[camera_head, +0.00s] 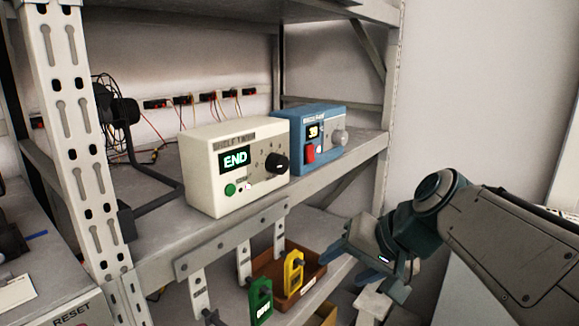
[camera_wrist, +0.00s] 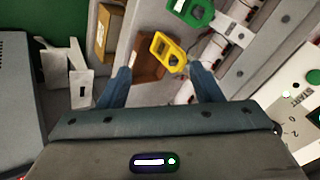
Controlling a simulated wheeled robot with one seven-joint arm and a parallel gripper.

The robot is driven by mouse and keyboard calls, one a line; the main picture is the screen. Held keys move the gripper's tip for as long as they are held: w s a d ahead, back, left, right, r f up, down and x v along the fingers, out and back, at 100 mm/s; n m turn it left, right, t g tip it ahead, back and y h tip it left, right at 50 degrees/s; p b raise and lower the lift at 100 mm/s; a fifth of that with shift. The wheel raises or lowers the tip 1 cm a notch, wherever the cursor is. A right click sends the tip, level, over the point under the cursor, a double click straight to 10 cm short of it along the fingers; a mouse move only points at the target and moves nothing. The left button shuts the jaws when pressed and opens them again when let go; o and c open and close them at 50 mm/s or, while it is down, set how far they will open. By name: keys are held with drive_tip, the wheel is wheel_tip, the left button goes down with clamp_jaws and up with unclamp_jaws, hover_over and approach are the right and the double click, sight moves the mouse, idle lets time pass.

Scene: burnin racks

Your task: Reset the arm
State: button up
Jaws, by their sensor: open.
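My gripper (camera_head: 372,268) is at the lower right of the head view, in front of the rack and below its shelf edge. Its two fingers (camera_wrist: 158,88) stand apart in the wrist view, open, with nothing held between them. My arm reaches in from the right edge of the head view. In the wrist view a yellow tag (camera_wrist: 168,50) and a brown tray (camera_wrist: 149,68) show beyond the fingers, apart from them as far as I can tell.
On the shelf (camera_head: 165,240) stand a cream timer box (camera_head: 232,192) reading END and a blue box (camera_head: 309,165) reading about 30. Below hang a green tag (camera_head: 260,303) and a yellow tag (camera_head: 293,275) by the brown tray (camera_head: 315,269). A wired fan (camera_head: 115,110) is at left.

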drive_tip(key=s+d+f+n+g+h+p, duration=0.1)
drive_tip(key=s+d+h+p, duration=0.4)
drive_tip(key=s+p, duration=0.5)
drive_tip(key=shift+f+n+g+h+p, duration=0.3)
drive_tip(key=shift+f+n+g+p, duration=0.1)
drive_tip(key=shift+n+g, duration=0.4)
